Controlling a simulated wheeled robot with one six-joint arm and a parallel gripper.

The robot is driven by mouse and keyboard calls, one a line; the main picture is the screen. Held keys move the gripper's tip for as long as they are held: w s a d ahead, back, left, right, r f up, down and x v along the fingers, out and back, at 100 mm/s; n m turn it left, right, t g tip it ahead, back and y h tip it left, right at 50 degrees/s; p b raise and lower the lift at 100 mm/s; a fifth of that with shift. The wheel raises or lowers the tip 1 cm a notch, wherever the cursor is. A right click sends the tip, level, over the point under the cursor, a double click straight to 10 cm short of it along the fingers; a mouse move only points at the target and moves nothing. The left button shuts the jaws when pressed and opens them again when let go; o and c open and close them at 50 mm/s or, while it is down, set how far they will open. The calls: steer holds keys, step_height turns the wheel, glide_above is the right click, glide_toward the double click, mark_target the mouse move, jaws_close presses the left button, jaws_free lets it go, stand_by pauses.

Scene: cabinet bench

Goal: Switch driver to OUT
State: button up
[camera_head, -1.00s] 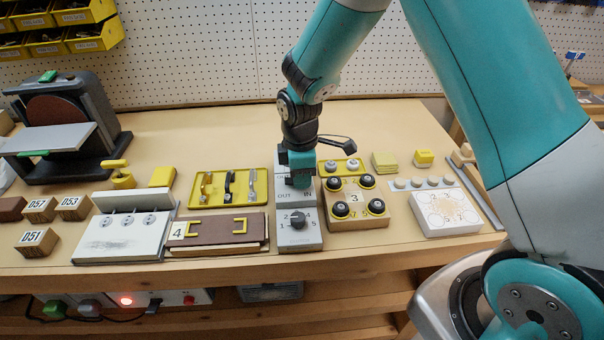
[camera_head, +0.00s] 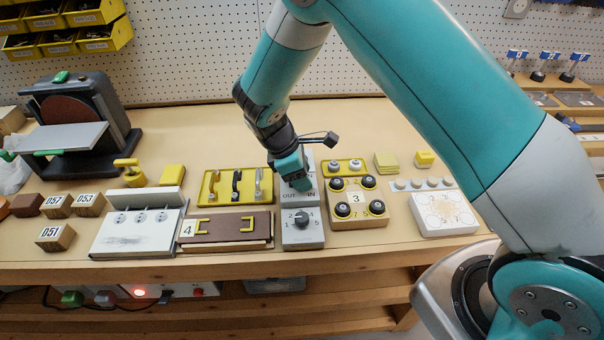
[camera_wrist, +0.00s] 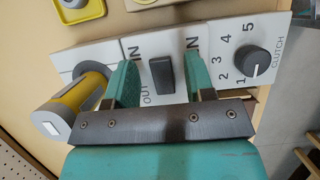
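A grey control panel (camera_head: 317,243) stands at the front middle of the bench, with OUT lettered on its left and IN on its right in the head view. In the wrist view a black rectangular switch (camera_wrist: 162,75) stands on the panel (camera_wrist: 80,60) beside the OUT lettering. My gripper (camera_head: 297,184) is down at the panel, tilted, and hides the switch in the head view. In the wrist view my gripper (camera_wrist: 161,72) is open, with one teal finger on each side of the switch and visible gaps between. I cannot tell which way the switch is set.
The panel's black clutch knob (camera_wrist: 251,63) is right of my fingers in the wrist view, and a yellow-and-grey cylinder (camera_wrist: 75,103) is to the left. A block with several black knobs (camera_head: 357,197) stands close right, and a yellow tray with handles (camera_head: 236,187) close left.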

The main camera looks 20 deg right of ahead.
steer(key=v, duration=1.7)
steer(key=shift+r, duration=0.25)
steer(key=s+d+r+m+t+y, duration=0.1)
steer(key=s+d+r+m+y, duration=0.2)
steer(key=s+r, duration=0.4)
steer(key=s+a+r+m+y, duration=0.1)
steer(key=s+m+y, duration=0.3)
steer(key=s, duration=1.5)
steer(key=shift+s+a+r+y, duration=0.35)
steer(key=shift+a+y, duration=0.1)
steer(key=shift+y, duration=0.35)
